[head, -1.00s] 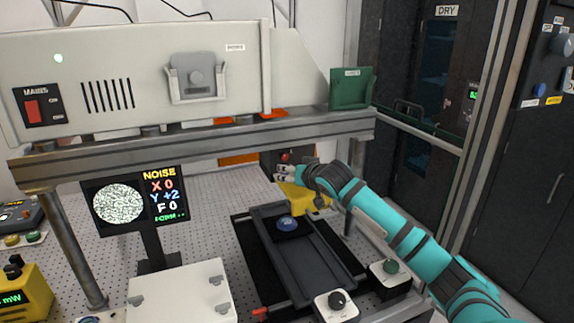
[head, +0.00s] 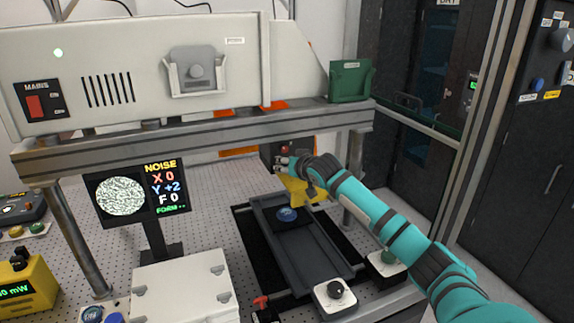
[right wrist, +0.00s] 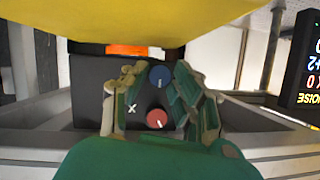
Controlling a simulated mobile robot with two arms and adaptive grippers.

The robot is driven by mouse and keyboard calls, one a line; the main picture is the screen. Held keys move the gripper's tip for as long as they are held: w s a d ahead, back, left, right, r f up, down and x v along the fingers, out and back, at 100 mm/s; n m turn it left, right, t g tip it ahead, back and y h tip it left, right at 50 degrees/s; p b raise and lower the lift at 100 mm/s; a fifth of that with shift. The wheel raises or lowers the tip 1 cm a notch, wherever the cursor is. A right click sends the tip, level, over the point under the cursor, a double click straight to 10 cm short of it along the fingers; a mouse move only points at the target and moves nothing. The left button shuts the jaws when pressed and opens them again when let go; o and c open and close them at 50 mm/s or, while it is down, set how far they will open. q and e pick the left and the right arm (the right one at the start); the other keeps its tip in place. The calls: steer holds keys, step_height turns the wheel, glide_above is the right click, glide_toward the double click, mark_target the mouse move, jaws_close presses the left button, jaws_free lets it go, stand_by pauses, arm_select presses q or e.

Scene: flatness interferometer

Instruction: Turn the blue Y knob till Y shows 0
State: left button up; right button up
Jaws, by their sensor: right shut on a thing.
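The blue Y knob (right wrist: 160,77) sits on a dark control box (right wrist: 88,95) beside a red knob (right wrist: 157,119) and a white X mark. My right gripper (right wrist: 158,82) has its fingers on both sides of the blue knob and is shut on it. In the head view my right gripper (head: 287,164) reaches the dark box behind the bench, and it hides the blue knob there. The screen (head: 137,194) reads NOISE, X 0, Y +2, F 0, with a speckled round picture. My left gripper is not in view.
A yellow object (head: 302,191) is just below my right gripper. A dark tray (head: 312,255) with a blue-topped round piece (head: 287,214) lies in front. A metal beam (head: 200,138) crosses above the bench. A white box (head: 180,290) stands front left.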

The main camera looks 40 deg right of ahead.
steer(key=shift+a+n+h, duration=0.15)
steer(key=shift+n+h, duration=0.15)
steer(key=shift+n, duration=0.2)
jaws_close()
steer(key=shift+n+g+h, duration=0.3)
steer(key=shift+n+h, duration=0.4)
steer(key=shift+n, duration=0.2)
steer(key=o, duration=1)
jaws_free()
steer(key=v, duration=1.2)
steer(key=shift+f, duration=0.1)
